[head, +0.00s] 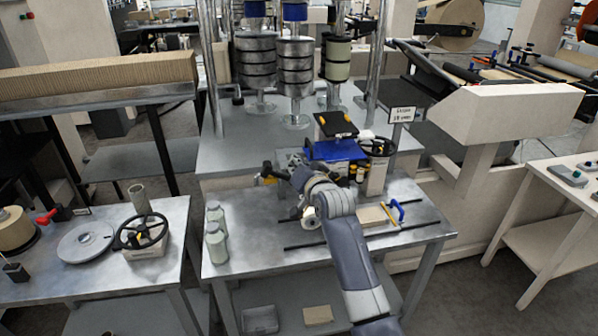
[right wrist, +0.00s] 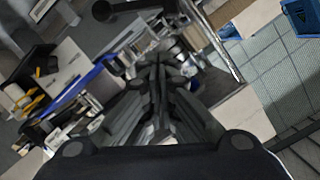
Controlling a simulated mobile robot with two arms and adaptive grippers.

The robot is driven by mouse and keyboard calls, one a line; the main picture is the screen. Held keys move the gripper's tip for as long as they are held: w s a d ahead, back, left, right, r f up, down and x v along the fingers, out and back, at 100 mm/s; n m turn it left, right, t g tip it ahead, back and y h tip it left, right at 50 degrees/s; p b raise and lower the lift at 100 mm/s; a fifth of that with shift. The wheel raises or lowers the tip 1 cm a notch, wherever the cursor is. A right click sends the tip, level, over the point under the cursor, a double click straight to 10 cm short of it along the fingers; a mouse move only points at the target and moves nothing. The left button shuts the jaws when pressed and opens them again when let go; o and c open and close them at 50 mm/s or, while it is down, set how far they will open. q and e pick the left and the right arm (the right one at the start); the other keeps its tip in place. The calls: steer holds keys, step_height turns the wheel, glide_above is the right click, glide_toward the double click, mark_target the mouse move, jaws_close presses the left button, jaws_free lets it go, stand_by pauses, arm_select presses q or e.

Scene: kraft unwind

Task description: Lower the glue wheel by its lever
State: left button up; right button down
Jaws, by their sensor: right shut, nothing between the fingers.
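The machine on the middle metal bench has a blue part (head: 335,150), a black plate (head: 336,124) above it and a black handwheel (head: 381,147) at its right. I cannot make out the glue wheel for certain; my right arm covers part of this area. A dark knob (right wrist: 102,10) on a bar shows at the top of the right wrist view; I cannot tell whether it is the lever. My right gripper (head: 268,172) is at the left front of the machine. Its fingers (right wrist: 158,72) are shut and empty. My left gripper is out of view.
A tan block (head: 372,216) and a blue-handled tool (head: 397,209) lie right of my arm. The left table holds another black handwheel (head: 141,231) and a grey disc (head: 86,242). Metal posts rise behind.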

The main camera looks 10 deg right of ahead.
steer(key=v, duration=0.3)
steer(key=shift+d, duration=0.1)
